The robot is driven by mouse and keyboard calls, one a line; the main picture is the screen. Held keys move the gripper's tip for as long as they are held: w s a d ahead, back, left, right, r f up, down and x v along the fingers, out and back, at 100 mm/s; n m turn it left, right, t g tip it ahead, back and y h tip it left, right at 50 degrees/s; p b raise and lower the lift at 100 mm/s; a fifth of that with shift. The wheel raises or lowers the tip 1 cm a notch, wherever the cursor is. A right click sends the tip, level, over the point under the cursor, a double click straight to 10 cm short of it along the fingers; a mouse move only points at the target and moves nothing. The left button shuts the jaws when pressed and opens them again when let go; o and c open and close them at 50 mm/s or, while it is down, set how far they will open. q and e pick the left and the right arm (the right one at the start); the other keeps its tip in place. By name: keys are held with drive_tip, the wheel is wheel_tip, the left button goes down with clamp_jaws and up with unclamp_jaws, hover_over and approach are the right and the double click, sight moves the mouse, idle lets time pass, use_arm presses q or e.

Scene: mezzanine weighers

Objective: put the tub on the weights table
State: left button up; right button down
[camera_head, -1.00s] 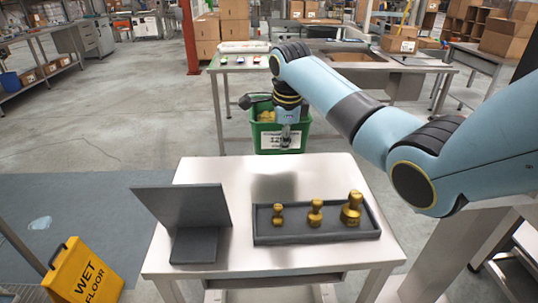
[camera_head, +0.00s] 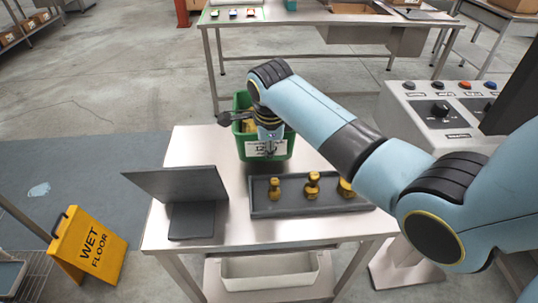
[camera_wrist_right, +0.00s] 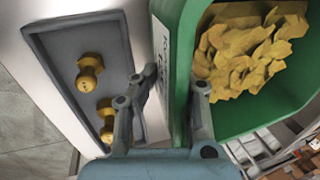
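The green tub (camera_head: 242,146), with a white label and yellow lumps inside, is at the back of the pale weights table (camera_head: 195,145). My right gripper (camera_head: 270,143) points down at the tub's front wall. In the right wrist view its fingers (camera_wrist_right: 163,100) straddle the tub's labelled wall (camera_wrist_right: 180,65), one inside and one outside, shut on it. The tub appears over the tabletop behind the weights tray; I cannot tell whether its base touches the table. My left gripper is not in view.
A dark tray (camera_head: 290,209) with brass weights (camera_head: 312,185) lies on the table's right part. A grey angled stand (camera_head: 180,187) is on the left. A wet floor sign (camera_head: 88,245) stands at left, and a control console (camera_head: 440,112) at right.

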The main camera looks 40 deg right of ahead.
sight(269, 159)
wheel_tip(269, 159, down, 4)
drive_tip(key=shift+r, duration=0.15)
drive_tip(key=c, duration=1.5)
unclamp_jaws()
drive_tip(key=v, duration=1.2)
drive_tip(key=shift+p, duration=0.4)
